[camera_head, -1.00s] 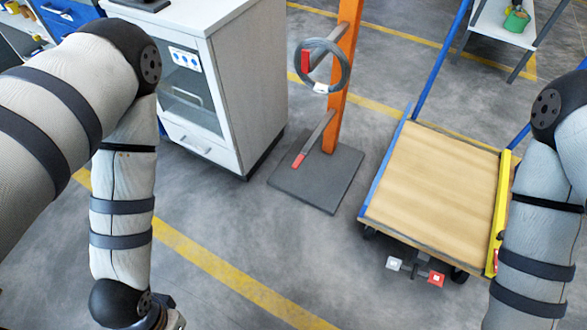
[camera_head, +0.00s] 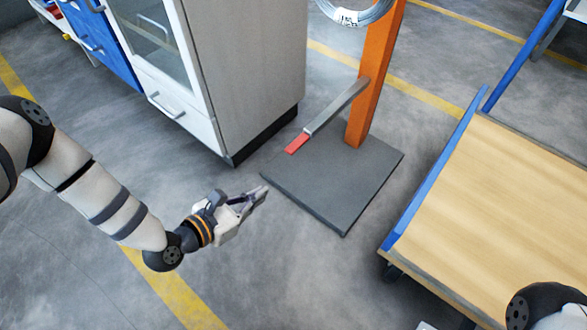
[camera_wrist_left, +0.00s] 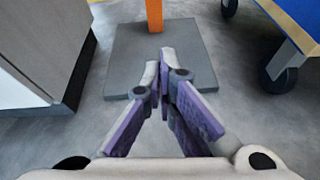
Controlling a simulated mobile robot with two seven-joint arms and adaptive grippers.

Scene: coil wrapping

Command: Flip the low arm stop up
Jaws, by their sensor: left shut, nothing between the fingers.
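The low arm (camera_head: 336,106) is a grey bar sticking out from the orange post (camera_head: 376,85) toward me and to the left. Its red stop (camera_head: 297,143) is at the outer end and lies in line with the bar, not upright. My left gripper (camera_head: 262,191) is shut and empty, in front of the stop, apart from it, near the left edge of the post's dark base plate. In the left wrist view the closed fingertips (camera_wrist_left: 160,66) point toward the base plate; the low arm and its stop cannot be made out there.
The base plate (camera_head: 335,190) stands on the floor beside a white and grey cabinet (camera_head: 250,75). A wooden-topped cart (camera_head: 490,195) with a blue edge is to the right. A wire coil (camera_head: 355,14) hangs higher on the post. Open floor lies in front.

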